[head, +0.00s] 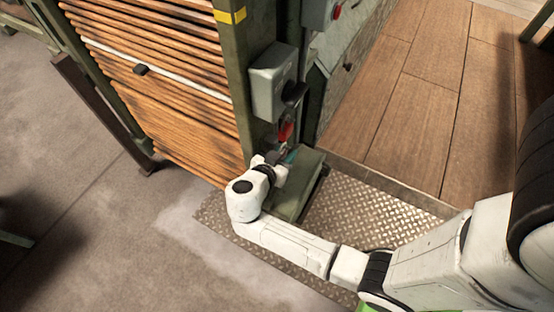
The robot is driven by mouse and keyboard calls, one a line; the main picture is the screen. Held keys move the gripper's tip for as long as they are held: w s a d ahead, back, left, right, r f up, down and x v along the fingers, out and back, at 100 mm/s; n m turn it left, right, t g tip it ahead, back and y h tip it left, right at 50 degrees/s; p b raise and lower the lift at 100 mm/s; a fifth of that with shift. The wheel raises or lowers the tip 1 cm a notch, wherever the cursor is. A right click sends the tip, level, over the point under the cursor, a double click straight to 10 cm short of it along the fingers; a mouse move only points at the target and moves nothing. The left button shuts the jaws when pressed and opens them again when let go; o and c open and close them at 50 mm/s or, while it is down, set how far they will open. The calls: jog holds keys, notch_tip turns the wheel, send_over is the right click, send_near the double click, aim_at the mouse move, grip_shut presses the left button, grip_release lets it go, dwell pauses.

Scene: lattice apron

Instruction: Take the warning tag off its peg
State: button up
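A small red piece (286,131), perhaps the warning tag, shows on the green post just below a grey switch box (274,80). It is too small to read, and I cannot make out its peg. My gripper (281,160) is at the post just below the red piece, at the end of my white arm. The fingertips are small and partly hidden by my wrist, so I cannot tell whether they are open or touch anything. A small teal patch (291,156) shows beside the fingers.
The green post (236,60) has a yellow band and stands beside a rack of wooden slats (160,70). A green block (298,195) lies at its foot, close under my wrist. Diamond plate (350,210) covers the floor there. A second grey box with a red button (322,12) is behind.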

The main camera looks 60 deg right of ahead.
jog(key=shift+d+f, duration=0.15)
jog(key=shift+d, duration=0.25)
grip_shut()
dwell(0.4)
dwell(0.7)
